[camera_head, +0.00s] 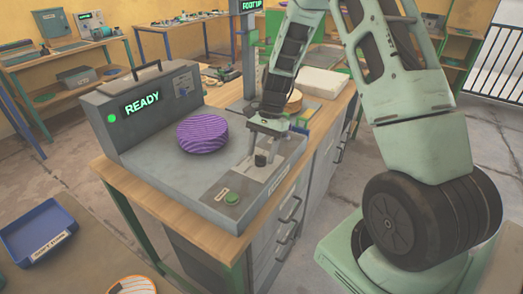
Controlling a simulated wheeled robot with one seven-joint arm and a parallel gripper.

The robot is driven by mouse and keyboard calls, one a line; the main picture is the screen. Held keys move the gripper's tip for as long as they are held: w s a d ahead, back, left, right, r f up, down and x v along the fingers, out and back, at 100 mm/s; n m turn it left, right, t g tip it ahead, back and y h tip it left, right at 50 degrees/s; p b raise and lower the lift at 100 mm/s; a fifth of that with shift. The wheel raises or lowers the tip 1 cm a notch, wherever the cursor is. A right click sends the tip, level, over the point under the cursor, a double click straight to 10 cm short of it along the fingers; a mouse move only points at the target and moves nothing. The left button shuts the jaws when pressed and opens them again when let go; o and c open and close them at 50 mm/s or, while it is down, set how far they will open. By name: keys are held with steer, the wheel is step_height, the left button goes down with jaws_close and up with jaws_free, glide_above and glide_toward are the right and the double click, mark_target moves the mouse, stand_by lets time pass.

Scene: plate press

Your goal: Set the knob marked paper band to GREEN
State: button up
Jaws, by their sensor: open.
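The grey press (160,180) stands on a wooden bench, its raised back panel lit with a green READY display (142,103). A dark knob (260,159) sits on the control strip at the right of its flat deck, just below my gripper. The pale label strip beside it is too small to read. My gripper (262,150) points down over the knob, open, its fingers close around or just above it; I cannot tell if they touch. Which setting the knob points at cannot be made out.
A striped purple disc (203,134) lies on the deck left of my gripper. A green button (232,198) is at the strip's near end. A blue tray (40,232) is at lower left. Behind my arm are a white block (322,81) and round tan pieces.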

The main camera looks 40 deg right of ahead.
steer(key=shift+a+f, duration=0.1)
steer(key=shift+f, duration=0.1)
steer(key=c, duration=1)
